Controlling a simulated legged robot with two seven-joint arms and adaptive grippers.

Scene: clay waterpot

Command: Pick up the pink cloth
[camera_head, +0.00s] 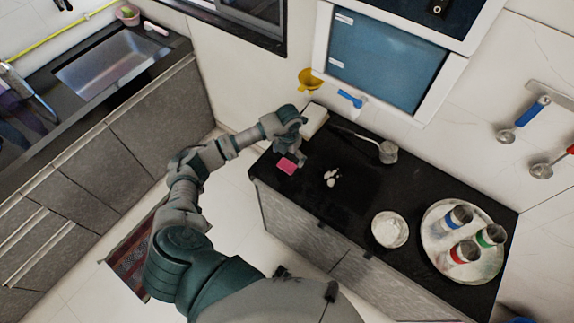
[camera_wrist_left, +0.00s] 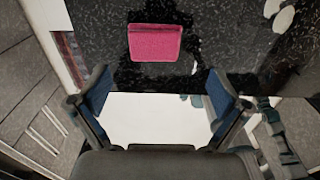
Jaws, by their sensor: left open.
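The pink cloth (camera_head: 287,165) lies flat on the black counter near its left end. It is a small pink rectangle. In the left wrist view the cloth (camera_wrist_left: 155,43) lies beyond the fingertips, a little left of the middle between them. My left gripper (camera_head: 291,148) is over the counter just behind the cloth in the head view. In the left wrist view its two fingers (camera_wrist_left: 158,88) are spread wide with nothing between them. The cloth is apart from both fingers. My right gripper does not show.
White pebble-like pieces (camera_head: 331,177) lie right of the cloth. A white bowl (camera_head: 390,230) and a round tray (camera_head: 439,213) with several cups stand farther right. A white block (camera_head: 314,120) sits by the wall near my left gripper.

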